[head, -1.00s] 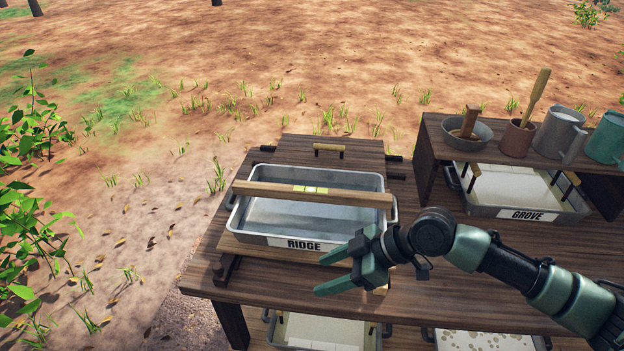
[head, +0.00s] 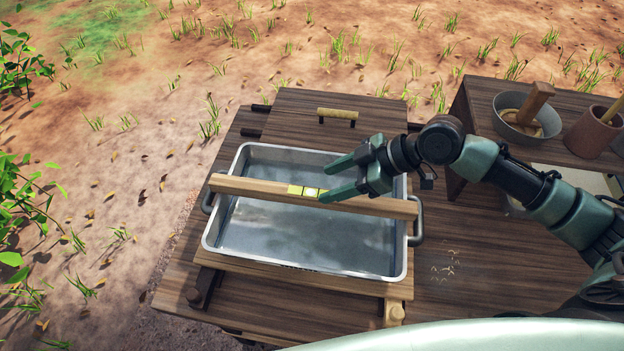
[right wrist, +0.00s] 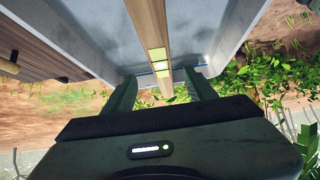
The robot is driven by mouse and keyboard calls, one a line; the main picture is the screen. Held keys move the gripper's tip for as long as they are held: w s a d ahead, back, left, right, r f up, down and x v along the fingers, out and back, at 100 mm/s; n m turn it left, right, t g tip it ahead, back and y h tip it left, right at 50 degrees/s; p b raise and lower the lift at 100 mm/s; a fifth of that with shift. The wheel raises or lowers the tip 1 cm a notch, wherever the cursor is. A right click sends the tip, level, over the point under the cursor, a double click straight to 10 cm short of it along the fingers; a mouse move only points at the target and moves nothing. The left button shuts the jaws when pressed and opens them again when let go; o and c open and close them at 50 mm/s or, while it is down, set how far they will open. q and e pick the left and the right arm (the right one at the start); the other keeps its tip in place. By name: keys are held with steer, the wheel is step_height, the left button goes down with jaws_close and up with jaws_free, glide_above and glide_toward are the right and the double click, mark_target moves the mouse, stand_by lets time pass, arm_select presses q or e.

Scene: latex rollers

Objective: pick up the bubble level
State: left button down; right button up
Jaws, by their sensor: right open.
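The bubble level (head: 255,188) is a long wooden bar with bright yellow-green vials at its middle. It lies across the rims of a grey metal tray (head: 300,265), with its ends near the two side handles. My right gripper (head: 328,180) is open over the tray, its dark green fingers pointing left near the vials. In the right wrist view the bubble level (right wrist: 148,18) runs between the two open fingers (right wrist: 158,82) as seen there; contact cannot be told. My left gripper is out of view.
The tray stands on a wooden board on the dark wooden table (head: 450,290). Behind it is a flat wooden panel with a handle (head: 337,113). At right, a raised shelf holds a bowl (head: 527,118) and a clay pot (head: 595,133). Open ground lies left.

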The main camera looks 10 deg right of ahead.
mark_target(312, 193)
steer(key=p+x, duration=0.2)
steer(key=x, duration=0.4)
steer(key=shift+s+f+p, duration=0.1)
steer(key=shift+f+p, duration=0.2)
steer(key=shift+p, duration=0.05)
steer(key=shift+a+f, duration=0.25)
steer(key=shift+f, duration=0.2)
jaws_close()
